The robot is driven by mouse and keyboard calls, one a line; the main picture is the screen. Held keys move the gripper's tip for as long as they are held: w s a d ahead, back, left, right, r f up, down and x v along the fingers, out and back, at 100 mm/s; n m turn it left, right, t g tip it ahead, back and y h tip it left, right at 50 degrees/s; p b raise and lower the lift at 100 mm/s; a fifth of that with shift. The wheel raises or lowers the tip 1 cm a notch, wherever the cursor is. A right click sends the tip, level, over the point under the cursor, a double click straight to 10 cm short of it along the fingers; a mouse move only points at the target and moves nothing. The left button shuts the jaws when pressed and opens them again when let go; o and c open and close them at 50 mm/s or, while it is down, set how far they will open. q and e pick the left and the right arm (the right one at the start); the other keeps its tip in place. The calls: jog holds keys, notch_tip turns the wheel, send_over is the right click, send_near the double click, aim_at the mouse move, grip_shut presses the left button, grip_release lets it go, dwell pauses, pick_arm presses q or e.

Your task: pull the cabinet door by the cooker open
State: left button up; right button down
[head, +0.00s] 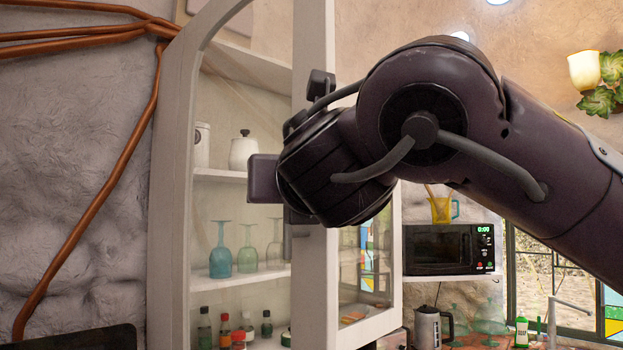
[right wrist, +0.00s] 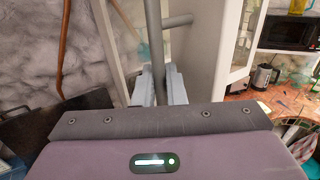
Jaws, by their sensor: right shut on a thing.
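The tall white cabinet has a glass-paned door with an arched pale frame (head: 172,200); the frame's right upright (head: 316,285) also shows. The door looks shut or nearly so; I cannot tell whether there is a gap. My right gripper (right wrist: 160,88) is shut on the grey vertical bar handle (right wrist: 154,40), a finger on each side of it. In the head view my right wrist covers the handle and the fingertips. My left gripper is not in view.
Behind the glass, shelves hold glass goblets (head: 247,258), white jars (head: 243,151) and small bottles (head: 205,327). Right of the cabinet are a black microwave (head: 449,248) and a kettle (head: 428,328). A rough stone wall (head: 70,180) is on the left.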

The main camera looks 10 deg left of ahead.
jog(key=shift+w+d+r, duration=0.1)
jog(key=shift+d+r, duration=0.05)
jog(key=shift+r, duration=0.05)
jog(key=c, duration=1.8)
grip_release()
jog(key=shift+c, duration=0.2)
jog(key=shift+o, duration=1)
jog(key=shift+a+f, duration=0.15)
jog(key=shift+a, duration=0.25)
jog(key=shift+d, duration=0.2)
jog(key=b+v, duration=0.4)
jog(key=v, duration=0.4)
jog(key=shift+b, duration=0.3)
